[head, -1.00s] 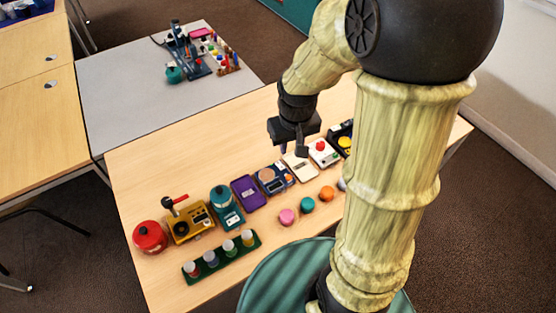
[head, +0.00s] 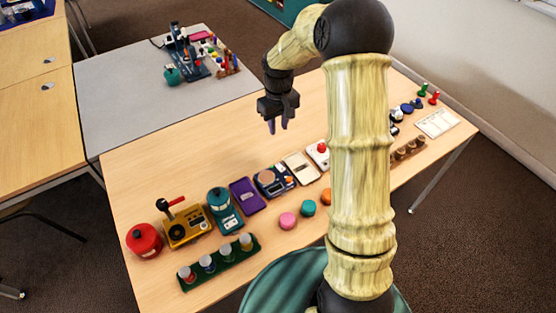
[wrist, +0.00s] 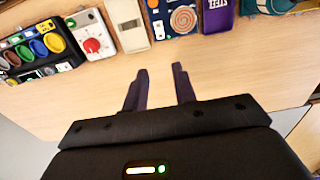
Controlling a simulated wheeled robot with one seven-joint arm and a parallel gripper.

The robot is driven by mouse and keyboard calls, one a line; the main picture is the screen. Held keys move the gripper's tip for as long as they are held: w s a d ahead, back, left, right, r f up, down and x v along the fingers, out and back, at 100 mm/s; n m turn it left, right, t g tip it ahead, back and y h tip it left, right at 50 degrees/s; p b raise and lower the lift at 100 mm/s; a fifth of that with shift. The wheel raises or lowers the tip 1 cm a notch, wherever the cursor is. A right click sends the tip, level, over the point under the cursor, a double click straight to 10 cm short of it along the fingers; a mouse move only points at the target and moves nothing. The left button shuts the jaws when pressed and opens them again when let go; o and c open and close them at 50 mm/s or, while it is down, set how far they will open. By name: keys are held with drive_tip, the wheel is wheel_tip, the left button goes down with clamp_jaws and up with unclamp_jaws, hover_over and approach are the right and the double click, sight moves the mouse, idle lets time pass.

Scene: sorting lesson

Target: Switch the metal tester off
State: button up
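A dark blue device with a copper spiral coil (head: 267,178) looks like the metal tester. It sits in the row on the wooden table, between a purple box (head: 247,195) and a cream flat box (head: 301,167). In the wrist view its coil (wrist: 183,20) shows at the top edge, with part of the device cut off. I cannot read its switch state. My gripper (head: 278,126) is open and empty, above bare table behind the row. Its two fingers (wrist: 162,80) stand apart in the wrist view, short of the devices.
A white box with a red knob (wrist: 92,44) and a tray of coloured cups (wrist: 35,47) stand nearby. A teal device (head: 224,213), yellow lever box (head: 186,227) and red pot (head: 144,240) stand at the left. Coloured pucks (head: 288,220) lie in front. The table behind the row is clear.

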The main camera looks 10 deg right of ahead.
sight(278, 164)
wheel_tip(278, 164, down, 17)
drive_tip(key=shift+a+f+p, duration=0.1)
drive_tip(key=shift+p, duration=0.2)
drive_tip(key=shift+c, duration=0.5)
